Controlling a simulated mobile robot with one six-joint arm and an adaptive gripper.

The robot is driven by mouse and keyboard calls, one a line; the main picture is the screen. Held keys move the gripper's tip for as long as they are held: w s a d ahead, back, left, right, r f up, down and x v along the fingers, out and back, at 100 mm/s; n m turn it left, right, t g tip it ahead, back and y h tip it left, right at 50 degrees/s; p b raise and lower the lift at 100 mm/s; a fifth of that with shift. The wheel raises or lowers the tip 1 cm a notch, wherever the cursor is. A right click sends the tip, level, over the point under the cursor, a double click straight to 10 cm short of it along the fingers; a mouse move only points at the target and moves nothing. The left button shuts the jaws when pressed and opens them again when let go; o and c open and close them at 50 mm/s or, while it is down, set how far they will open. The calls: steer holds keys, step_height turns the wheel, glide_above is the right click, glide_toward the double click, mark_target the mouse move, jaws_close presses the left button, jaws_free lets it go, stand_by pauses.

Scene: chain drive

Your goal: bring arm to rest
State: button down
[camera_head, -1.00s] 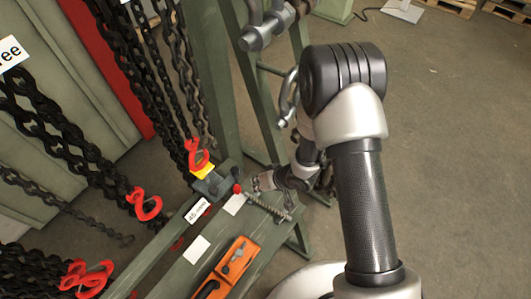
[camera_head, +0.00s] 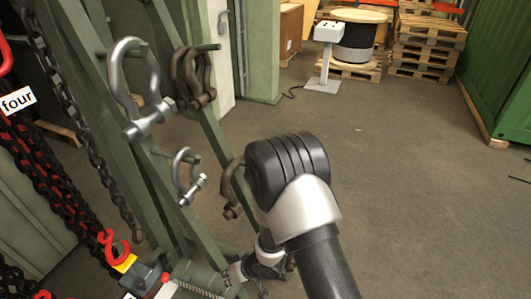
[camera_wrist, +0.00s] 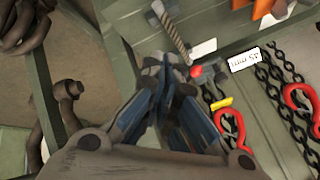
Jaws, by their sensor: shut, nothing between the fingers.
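My gripper (camera_wrist: 160,68) is shut and empty in the wrist view, its blue-grey fingers together over the green rack. A threaded rod (camera_wrist: 174,36) with a red ball end (camera_wrist: 195,72) lies just beyond the fingertips; I cannot tell whether they touch anything. In the head view, my arm rises from the bottom right, bends at a black joint, and its wrist hangs behind, low beside the rack.
Steel and brown shackles (camera_head: 138,92) hang on pegs of the green frame (camera_head: 165,215) left of my arm. Black chains with red hooks (camera_head: 115,247) hang further left. Open floor (camera_head: 390,160) lies to the right, with stacked pallets (camera_head: 425,45) behind.

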steer(key=w+d+r+m+t+h+b, duration=0.1)
steer(key=w+d+r+t+h, duration=0.1)
steer(key=w+d+r, duration=0.3)
steer(key=w+d+r+t+h+b, duration=0.1)
steer(key=w+d+r, duration=0.25)
steer(key=r, duration=0.35)
steer(key=s+d+r+m+h+b, duration=0.2)
steer(key=d+r+h, duration=0.1)
steer(key=d+r, duration=0.65)
steer(key=s+d+r+m+h+b, duration=0.1)
steer(key=s+d+r+m, duration=0.1)
steer(key=s+d+r, duration=0.5)
steer(key=s+r+b, duration=0.2)
steer(key=s, duration=1.3)
steer(key=shift+s+a+r+m+g+y, duration=0.15)
steer(key=shift+s+a+m+g+y, duration=0.15)
steer(key=shift+s+a+y, duration=0.1)
